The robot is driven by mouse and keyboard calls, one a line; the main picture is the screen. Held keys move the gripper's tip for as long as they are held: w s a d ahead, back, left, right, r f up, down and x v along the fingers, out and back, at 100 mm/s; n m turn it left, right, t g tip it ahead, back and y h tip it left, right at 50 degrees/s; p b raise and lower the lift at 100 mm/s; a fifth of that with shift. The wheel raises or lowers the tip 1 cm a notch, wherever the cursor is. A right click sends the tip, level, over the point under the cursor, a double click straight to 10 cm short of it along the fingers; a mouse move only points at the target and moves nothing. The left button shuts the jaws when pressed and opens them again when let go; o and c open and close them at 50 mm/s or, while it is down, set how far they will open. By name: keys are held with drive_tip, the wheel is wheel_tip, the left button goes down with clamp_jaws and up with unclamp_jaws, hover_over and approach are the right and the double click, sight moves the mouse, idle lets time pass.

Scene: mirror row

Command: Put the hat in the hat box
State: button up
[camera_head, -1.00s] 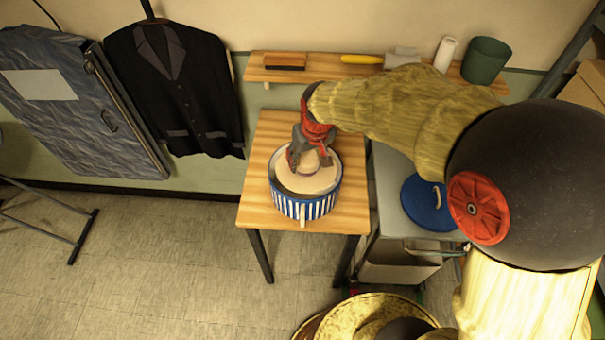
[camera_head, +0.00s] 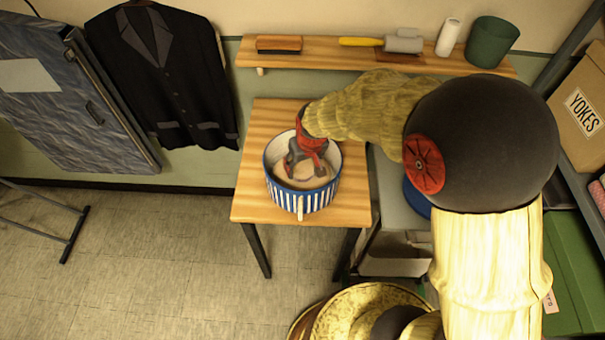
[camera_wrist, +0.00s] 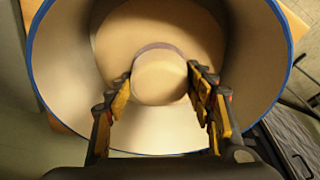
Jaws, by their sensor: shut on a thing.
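The hat box (camera_head: 301,199) is round, with blue and white stripes and a blue rim, and stands open on the small wooden table. The cream hat (camera_head: 318,181) is down inside the box, partly covered by my gripper (camera_head: 303,169). In the wrist view the gripper (camera_wrist: 160,88) has one finger on each side of the hat's round crown (camera_wrist: 160,77), shut on it. A thin purplish band shows at the crown's far edge. The hat's brim spreads below within the box walls. Whether the brim touches the box floor I cannot tell.
The wooden table (camera_head: 259,135) has bare top around the box. A blue lid (camera_head: 416,200) lies on the grey surface to the right, mostly behind my arm. A wall shelf (camera_head: 330,58) holds a brush, a yellow-handled tool, a white roll and a green pot (camera_head: 487,42).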

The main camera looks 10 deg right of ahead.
sight(303, 173)
drive_tip(key=shift+f+b, duration=0.4)
drive_tip(key=shift+f, duration=1.6)
drive_tip(key=shift+f, duration=0.1)
drive_tip(key=o, duration=1.1)
drive_tip(key=shift+o, duration=0.3)
